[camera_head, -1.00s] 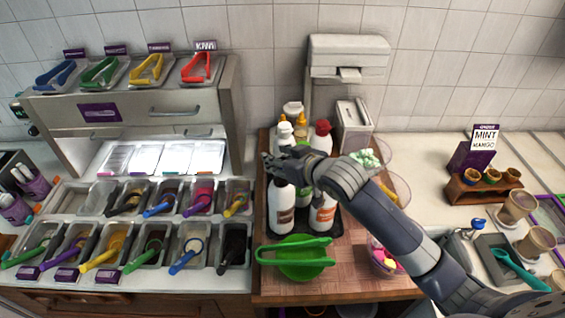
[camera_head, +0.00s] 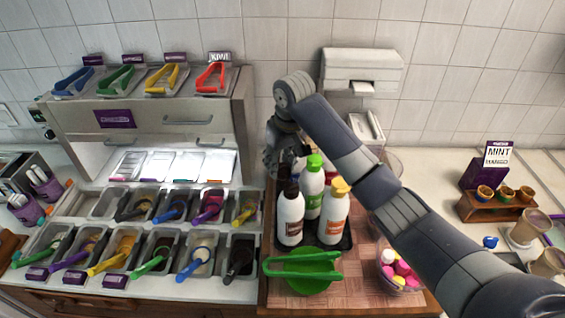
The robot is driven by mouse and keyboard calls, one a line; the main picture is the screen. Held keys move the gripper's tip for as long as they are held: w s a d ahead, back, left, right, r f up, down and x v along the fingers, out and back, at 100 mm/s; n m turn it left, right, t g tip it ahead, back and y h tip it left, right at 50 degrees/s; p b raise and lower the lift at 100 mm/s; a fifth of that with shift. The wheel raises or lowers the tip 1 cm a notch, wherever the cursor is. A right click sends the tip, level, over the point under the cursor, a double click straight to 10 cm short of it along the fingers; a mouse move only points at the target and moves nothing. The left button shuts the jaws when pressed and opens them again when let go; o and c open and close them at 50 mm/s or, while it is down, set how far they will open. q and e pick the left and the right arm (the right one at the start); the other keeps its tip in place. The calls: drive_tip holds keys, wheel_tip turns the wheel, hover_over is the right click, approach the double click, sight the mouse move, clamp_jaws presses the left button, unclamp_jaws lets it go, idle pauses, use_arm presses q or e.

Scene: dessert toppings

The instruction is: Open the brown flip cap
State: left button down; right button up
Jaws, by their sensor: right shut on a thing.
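The white bottle with a brown label (camera_head: 290,222) stands upright at the left front of the bottle group on the dark tray (camera_head: 346,243). Its brown flip cap (camera_head: 290,188) is dark and sits just below my right gripper (camera_head: 286,162). My right gripper points down from the upper right and is shut on the brown cap; the fingertips and the exact contact are partly hidden. I cannot tell whether the lid is raised. My left gripper is not in view.
A green-capped bottle (camera_head: 313,190) and a yellow-capped bottle (camera_head: 334,215) stand close on the right. A green bowl with tongs (camera_head: 303,272) lies in front. A cup of pink and yellow pieces (camera_head: 400,272) is at right. Topping bins (camera_head: 150,235) fill the left.

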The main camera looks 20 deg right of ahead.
drive_tip(key=shift+w+a+f+g, duration=0.15)
drive_tip(key=shift+w+f+g, duration=0.15)
drive_tip(key=shift+g, duration=0.4)
drive_tip(key=shift+f+h, duration=0.15)
drive_tip(key=shift+h, duration=0.15)
drive_tip(key=o, duration=1.1)
drive_tip(key=shift+c, duration=0.2)
wheel_tip(320, 180, up, 12)
hover_over(281, 162)
drive_tip(key=shift+a+f, duration=0.1)
